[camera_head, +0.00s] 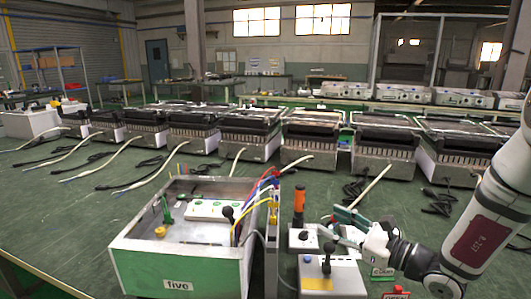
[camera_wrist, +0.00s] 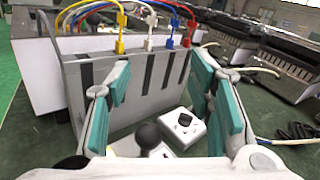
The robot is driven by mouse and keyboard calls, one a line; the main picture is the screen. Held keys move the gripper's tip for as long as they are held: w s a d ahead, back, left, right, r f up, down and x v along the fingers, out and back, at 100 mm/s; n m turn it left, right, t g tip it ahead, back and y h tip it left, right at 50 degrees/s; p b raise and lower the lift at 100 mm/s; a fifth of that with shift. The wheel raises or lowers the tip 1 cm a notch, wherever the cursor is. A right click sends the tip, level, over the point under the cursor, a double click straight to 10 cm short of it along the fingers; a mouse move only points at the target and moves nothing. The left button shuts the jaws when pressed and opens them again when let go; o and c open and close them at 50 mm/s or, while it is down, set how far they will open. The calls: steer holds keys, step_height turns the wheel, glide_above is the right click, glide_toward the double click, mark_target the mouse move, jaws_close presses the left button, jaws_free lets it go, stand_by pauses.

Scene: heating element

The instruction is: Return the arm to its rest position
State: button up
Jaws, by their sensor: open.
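My gripper (camera_head: 347,220) is low over the green table, right of the box labelled "five" and close to two small control boxes. In the wrist view my gripper (camera_wrist: 161,78) has its two teal-padded fingers spread apart, with nothing held between them. My arm (camera_head: 478,238) comes in from the right edge of the head view. A grey box with a black-knobbed lever (camera_head: 330,275) stands just in front of my gripper. A white box with a black knob (camera_wrist: 184,128) shows between and below the fingers.
The "five" box (camera_head: 178,262) has red, blue, white and yellow plugs (camera_wrist: 120,38) along its side. An orange-handled tool (camera_head: 299,205) stands beside my gripper. Green and red buttons (camera_head: 397,292) sit below my arm. Several heater units (camera_head: 385,145) line the table's back, with loose cables before them.

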steer(key=s+a+r+n+g, duration=0.4)
steer(key=s+a+n+g, duration=0.3)
steer(key=s, duration=0.4)
steer(key=s+a+r+n+g, duration=0.4)
steer(key=s+a+n+g, duration=0.15)
steer(key=s+n, duration=0.35)
steer(key=s+d+f+n+h, duration=0.1)
steer(key=s+d+n+h, duration=0.8)
steer(key=s+d+h, duration=0.75)
step_height(320, 180, up, 24)
steer(key=s+a+t+y+p, duration=0.1)
steer(key=s+t+y+p, duration=0.1)
steer(key=p, duration=2)
steer(key=shift+s+a+f+t+y, duration=0.2)
steer(key=shift+a+f+t+y, duration=0.05)
steer(key=shift+t+y, duration=0.65)
steer(key=shift+w, duration=0.1)
steer(key=shift+c, duration=0.6)
